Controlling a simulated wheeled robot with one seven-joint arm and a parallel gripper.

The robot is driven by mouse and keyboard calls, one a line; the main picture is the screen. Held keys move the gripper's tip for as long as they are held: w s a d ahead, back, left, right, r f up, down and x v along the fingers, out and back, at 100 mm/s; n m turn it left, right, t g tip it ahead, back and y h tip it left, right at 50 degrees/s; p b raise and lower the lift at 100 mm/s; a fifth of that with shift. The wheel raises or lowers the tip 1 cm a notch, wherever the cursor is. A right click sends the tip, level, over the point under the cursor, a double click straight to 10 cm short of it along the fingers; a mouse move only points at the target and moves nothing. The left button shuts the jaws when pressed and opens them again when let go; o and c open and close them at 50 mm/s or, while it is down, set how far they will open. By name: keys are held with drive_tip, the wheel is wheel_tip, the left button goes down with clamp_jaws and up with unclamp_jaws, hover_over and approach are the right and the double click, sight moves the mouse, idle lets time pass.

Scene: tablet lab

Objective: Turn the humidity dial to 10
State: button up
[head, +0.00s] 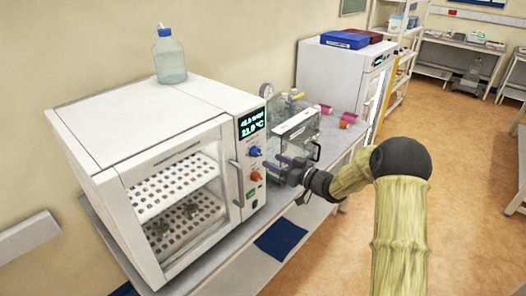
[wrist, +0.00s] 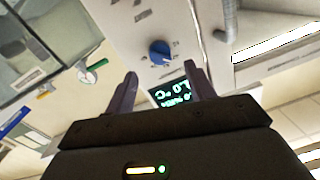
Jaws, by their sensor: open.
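The white climate chamber (head: 150,125) has a control panel with a lit display (head: 251,123), a blue dial (head: 255,151) and an orange-red dial (head: 256,176) below it. The dial labels are too small to read. In the wrist view the blue dial (wrist: 160,52) lies ahead of my fingertips, roughly between their lines, with the display (wrist: 170,93) showing between the fingers. My gripper (head: 276,165) is open and empty, close in front of the panel. It also shows in the wrist view (wrist: 162,78), with a gap between its fingers and the blue dial.
The chamber's glass door has a grey vertical handle (head: 236,183) left of the dials. A bottle (head: 170,58) stands on top. Clear labware (head: 298,128) and pink-capped items (head: 347,119) crowd the bench behind my gripper. A dark blue mat (head: 281,240) lies in front.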

sight(260, 154)
drive_tip(key=p+x, duration=0.2)
drive_tip(key=x, duration=0.4)
drive_tip(key=shift+w, duration=0.1)
drive_tip(key=c, duration=0.9)
drive_tip(key=shift+c, duration=0.3)
